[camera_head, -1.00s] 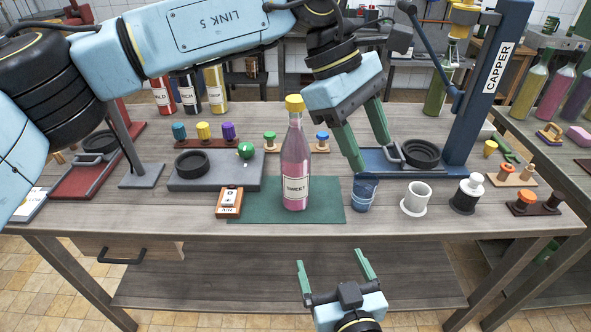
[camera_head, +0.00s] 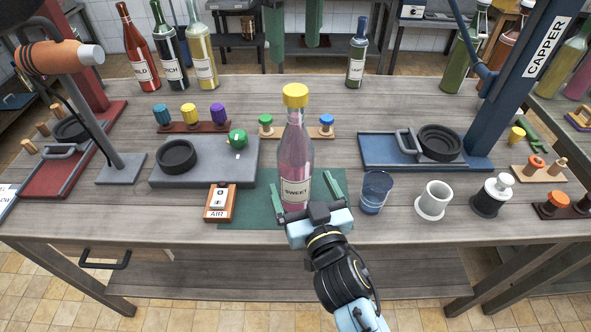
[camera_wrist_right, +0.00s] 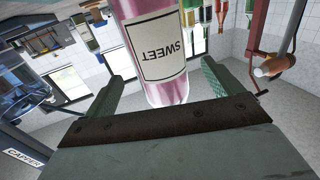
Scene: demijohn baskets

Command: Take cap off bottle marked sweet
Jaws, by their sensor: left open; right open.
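The pink bottle marked SWEET (camera_head: 295,155) stands upright on the green mat (camera_head: 246,208), with a yellow cap (camera_head: 295,95) on its top. My right gripper (camera_head: 307,193) is open low at the front of the bottle, one finger to each side of the labelled part. In the right wrist view the bottle (camera_wrist_right: 155,35) shows between the spread fingers (camera_wrist_right: 165,85), with gaps on both sides. My left gripper (camera_head: 294,35) is open and empty at the top of the head view, above and behind the cap; only its green fingers show.
A blue glass (camera_head: 375,190) and a white cup (camera_head: 434,200) stand right of the bottle. A wooden AIR block (camera_head: 220,203) and a grey plate with a black ring (camera_head: 177,157) are at left. The blue capper (camera_head: 500,110) stands at right.

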